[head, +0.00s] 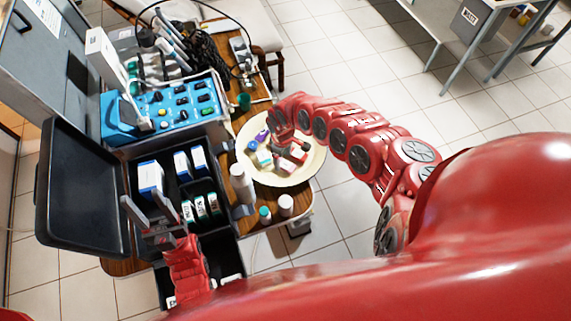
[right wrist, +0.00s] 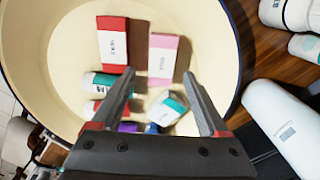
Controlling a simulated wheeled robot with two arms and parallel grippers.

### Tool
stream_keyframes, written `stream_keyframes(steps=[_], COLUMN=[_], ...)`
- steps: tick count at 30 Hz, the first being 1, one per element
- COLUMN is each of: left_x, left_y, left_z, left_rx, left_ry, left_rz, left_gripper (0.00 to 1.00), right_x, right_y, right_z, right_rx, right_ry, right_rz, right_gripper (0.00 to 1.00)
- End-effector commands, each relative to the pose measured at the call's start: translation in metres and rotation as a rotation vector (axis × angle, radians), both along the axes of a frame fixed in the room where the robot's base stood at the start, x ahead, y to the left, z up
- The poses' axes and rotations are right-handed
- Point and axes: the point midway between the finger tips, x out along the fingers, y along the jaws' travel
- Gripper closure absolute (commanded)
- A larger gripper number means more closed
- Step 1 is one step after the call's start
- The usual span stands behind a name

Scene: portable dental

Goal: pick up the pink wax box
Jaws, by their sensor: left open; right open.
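The pink wax box (right wrist: 163,58), pink with a pale label, lies in a round cream bowl (right wrist: 75,60) in the right wrist view. My right gripper (right wrist: 161,76) is open and empty above the bowl, and the pink box shows between and beyond its fingertips. In the head view my right gripper (head: 284,122) hangs over the bowl (head: 312,168) and partly hides the small items in it. My left gripper (head: 148,208) is open and empty over the black case (head: 85,195) at the left.
A red box (right wrist: 112,42) lies left of the pink box, and several small boxes and bottles lie nearer the gripper. White bottles (head: 286,204) stand beside the bowl.

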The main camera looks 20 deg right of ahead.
Motion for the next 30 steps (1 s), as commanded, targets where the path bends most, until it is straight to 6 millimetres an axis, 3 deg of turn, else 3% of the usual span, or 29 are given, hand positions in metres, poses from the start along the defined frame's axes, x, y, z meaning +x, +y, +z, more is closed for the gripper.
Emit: stream_keyframes(steps=[6, 15, 28, 30], left_x=[0.0, 0.0, 0.0, 0.0], left_y=[0.0, 0.0, 0.0, 0.0], left_z=[0.0, 0.0, 0.0, 0.0], left_rx=[0.0, 0.0, 0.0, 0.0], left_ry=[0.0, 0.0, 0.0, 0.0], left_rz=[0.0, 0.0, 0.0, 0.0], left_gripper=[0.5, 0.5, 0.5, 0.5], right_x=[0.0, -0.001, 0.0, -0.001], right_y=[0.003, 0.001, 0.001, 0.001], right_z=[-0.018, -0.021, -0.021, -0.021], right_rx=[0.004, 0.001, 0.002, 0.002], right_ry=[0.0, 0.002, 0.001, 0.001], right_rz=[0.002, 0.001, 0.001, 0.001], right_gripper=[0.22, 0.22, 0.98, 1.0])
